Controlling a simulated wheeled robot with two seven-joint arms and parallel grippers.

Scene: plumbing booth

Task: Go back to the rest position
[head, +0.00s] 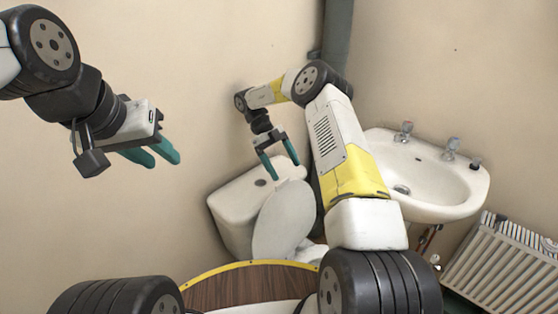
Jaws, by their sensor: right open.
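My left gripper (164,163) is at the upper left, in front of the bare wall. Its two teal fingers point down to the right, seen at a slant, so how far apart they stand is unclear; nothing shows between them. My right arm reaches up and across the middle, and its gripper (283,172) hangs over the toilet cistern (235,212). Its teal fingers are apart and empty, pointing down. Whether they touch the cistern cannot be told from this view.
The raised toilet lid (283,225) stands in front of the cistern. A white washbasin (437,187) with taps is on the right wall, partly behind my right arm. A white radiator (510,270) is at the lower right. A dark pipe (336,40) runs up the corner.

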